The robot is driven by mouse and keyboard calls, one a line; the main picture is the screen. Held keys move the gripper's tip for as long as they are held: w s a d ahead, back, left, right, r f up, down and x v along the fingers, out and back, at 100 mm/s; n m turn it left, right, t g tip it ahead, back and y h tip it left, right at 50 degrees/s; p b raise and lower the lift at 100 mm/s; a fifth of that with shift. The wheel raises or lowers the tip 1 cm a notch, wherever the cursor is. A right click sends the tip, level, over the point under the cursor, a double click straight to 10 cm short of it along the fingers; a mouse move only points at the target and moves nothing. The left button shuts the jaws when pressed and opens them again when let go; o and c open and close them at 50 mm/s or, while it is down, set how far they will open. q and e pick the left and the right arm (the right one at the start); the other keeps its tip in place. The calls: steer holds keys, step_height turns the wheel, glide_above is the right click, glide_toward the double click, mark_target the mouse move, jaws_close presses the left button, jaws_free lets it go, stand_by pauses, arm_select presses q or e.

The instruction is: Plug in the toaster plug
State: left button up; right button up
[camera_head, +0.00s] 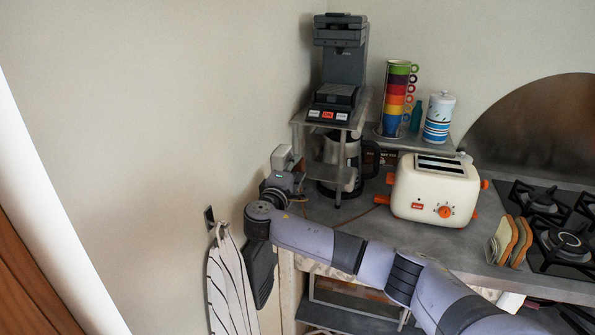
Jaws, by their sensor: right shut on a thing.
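The cream toaster (432,189) with orange knob and feet stands on the counter, right of the coffee maker. Its orange-brown cord (340,212) runs left along the counter to my right gripper (284,172). The right arm reaches from the lower right across the counter front to the left wall. The right gripper is shut on the toaster plug, which it mostly hides. A pale grey-white block (283,157) shows at the fingertips beside the wall; I cannot tell whether it is a socket, or whether the plug touches it. My left gripper is not in view.
Stacked colourful mugs (396,98) and a striped canister (438,118) stand behind. Bread slices (510,241) and a gas hob (564,245) are at right.

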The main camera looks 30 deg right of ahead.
steer(key=shift+w+a+r, duration=0.1)
steer(key=shift+w+a, duration=0.1)
steer(key=shift+w, duration=0.05)
steer(key=o, duration=1.2)
steer(key=shift+a, duration=0.1)
steer(key=shift+s, duration=0.1)
